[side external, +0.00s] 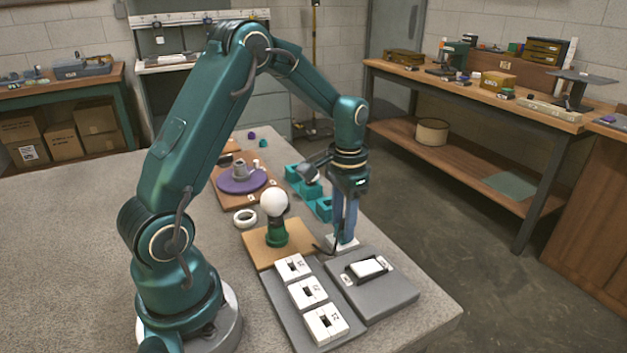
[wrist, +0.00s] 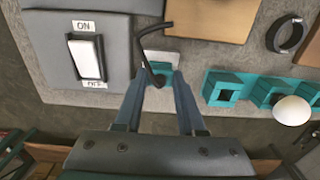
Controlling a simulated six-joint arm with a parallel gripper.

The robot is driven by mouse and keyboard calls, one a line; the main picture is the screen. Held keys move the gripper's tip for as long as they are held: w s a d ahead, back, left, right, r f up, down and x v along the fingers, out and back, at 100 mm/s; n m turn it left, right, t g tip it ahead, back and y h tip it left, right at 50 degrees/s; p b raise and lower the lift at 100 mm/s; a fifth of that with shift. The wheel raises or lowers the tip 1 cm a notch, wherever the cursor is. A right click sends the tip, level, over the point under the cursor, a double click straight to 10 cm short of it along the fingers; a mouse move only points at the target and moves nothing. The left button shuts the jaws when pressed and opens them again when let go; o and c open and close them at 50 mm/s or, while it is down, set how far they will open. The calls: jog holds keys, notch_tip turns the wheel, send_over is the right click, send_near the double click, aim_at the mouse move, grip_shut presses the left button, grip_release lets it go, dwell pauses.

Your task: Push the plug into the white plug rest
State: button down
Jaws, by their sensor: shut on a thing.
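My gripper (side external: 344,238) points straight down at the far edge of the table, its blue fingers shut on the plug. The plug is mostly hidden; in the wrist view a small teal-grey patch shows between the fingertips (wrist: 159,76), and the dark cable (wrist: 144,50) bends away from there. The white plug rest (side external: 331,241) lies flat on the table right under the fingertips. Its pale edge also shows just beyond the fingertips in the wrist view (wrist: 172,57). I cannot tell whether the plug touches the rest or how deep it sits.
A grey switch box (side external: 397,294) with a white rocker stands in front, beside a grey plate with several white numbered sockets (side external: 305,292). A wooden board (side external: 255,246) bears a green lamp base with a white bulb (side external: 274,202). Teal holders (side external: 323,208) stand behind. The table edge is close.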

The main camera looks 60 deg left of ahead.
jog(key=shift+c, duration=2.1)
grip_release()
